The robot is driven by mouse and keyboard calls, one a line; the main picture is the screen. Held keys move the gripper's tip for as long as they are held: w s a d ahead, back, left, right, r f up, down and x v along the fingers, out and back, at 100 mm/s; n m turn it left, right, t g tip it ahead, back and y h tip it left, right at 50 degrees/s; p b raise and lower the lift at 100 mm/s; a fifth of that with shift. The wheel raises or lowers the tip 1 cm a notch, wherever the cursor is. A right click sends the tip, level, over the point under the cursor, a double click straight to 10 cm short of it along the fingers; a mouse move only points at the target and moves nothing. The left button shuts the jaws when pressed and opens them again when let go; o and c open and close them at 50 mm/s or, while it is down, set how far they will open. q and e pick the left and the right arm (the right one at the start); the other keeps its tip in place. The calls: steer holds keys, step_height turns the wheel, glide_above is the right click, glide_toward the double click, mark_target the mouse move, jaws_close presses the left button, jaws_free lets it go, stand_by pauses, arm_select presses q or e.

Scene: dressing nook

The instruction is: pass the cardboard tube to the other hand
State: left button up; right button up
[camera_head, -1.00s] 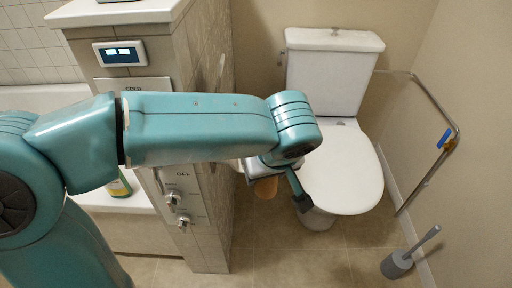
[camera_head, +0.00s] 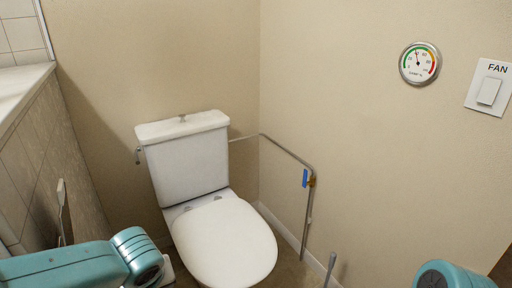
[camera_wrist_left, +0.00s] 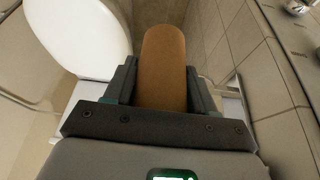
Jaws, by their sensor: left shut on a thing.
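The cardboard tube (camera_wrist_left: 163,65) is a plain brown cylinder in the left wrist view. My left gripper (camera_wrist_left: 163,85) is shut on it, with one dark finger on each side, and the tube's rounded end extends past the fingers. In the head view only my left arm shows at the lower left; its gripper and the tube are out of the picture. A teal part of my right arm shows at the bottom right edge of the head view. My right gripper is not in view.
A tiled partition (camera_head: 50,170) is at the left. A round gauge (camera_head: 420,63) and a fan switch (camera_head: 489,90) are on the right wall.

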arm_select(q)
step_height(320, 180, up, 14)
steer(key=w+d+m+h+p, duration=0.1)
steer(key=m+p, duration=0.4)
steer(key=p, duration=1.6)
steer(key=shift+w+d+f+m+h, duration=0.3)
steer(key=shift+d+m+h, duration=0.1)
steer(key=shift+d+h, duration=0.25)
steer(key=shift+t, duration=0.3)
